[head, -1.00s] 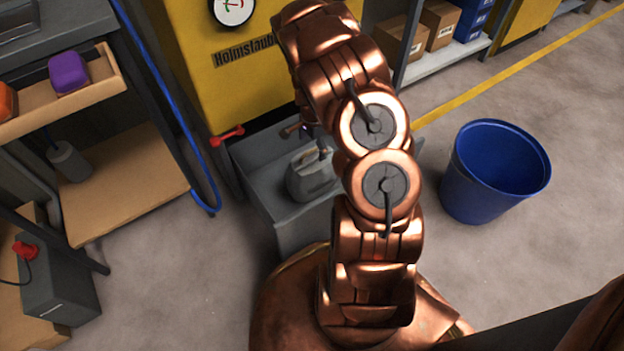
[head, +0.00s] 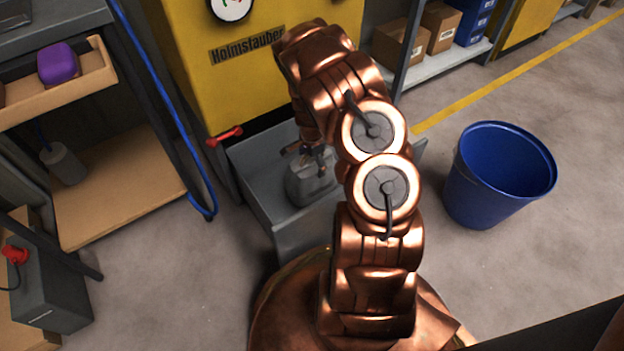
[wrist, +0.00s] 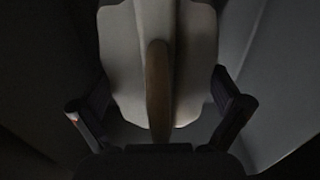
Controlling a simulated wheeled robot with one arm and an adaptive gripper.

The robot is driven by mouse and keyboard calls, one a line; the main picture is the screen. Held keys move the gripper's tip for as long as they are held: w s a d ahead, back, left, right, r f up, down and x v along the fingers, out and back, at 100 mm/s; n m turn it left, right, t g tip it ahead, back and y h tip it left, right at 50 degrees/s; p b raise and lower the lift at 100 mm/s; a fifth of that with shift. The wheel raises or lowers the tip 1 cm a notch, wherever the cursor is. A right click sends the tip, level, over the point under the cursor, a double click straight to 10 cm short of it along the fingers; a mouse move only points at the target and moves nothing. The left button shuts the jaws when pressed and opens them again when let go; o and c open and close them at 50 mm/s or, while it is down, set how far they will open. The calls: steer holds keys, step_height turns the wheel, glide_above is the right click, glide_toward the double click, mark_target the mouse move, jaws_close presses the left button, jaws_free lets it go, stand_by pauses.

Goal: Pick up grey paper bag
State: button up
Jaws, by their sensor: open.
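The grey paper bag (head: 312,186) stands in a grey open box at the foot of the yellow machine, partly hidden by my arm. In the wrist view the bag (wrist: 118,62) is dim, with a brown upright strip, perhaps its handle, along its middle. My gripper (head: 308,157) is at the top of the bag in the head view. In the wrist view my gripper (wrist: 160,112) is open, with one finger on each side of the bag's lower part. Dark gaps show there, but I cannot tell whether either finger touches it.
The grey box (head: 250,175) has raised walls around the bag. A yellow machine (head: 225,90) with a red handle (head: 225,136) stands behind. A blue bin (head: 497,175) stands to the right. A shelf with a purple item (head: 58,63) and a blue hose (head: 180,130) are left.

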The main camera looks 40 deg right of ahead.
steer(key=c, duration=1.8)
steer(key=shift+c, duration=0.3)
steer(key=shift+r, duration=0.15)
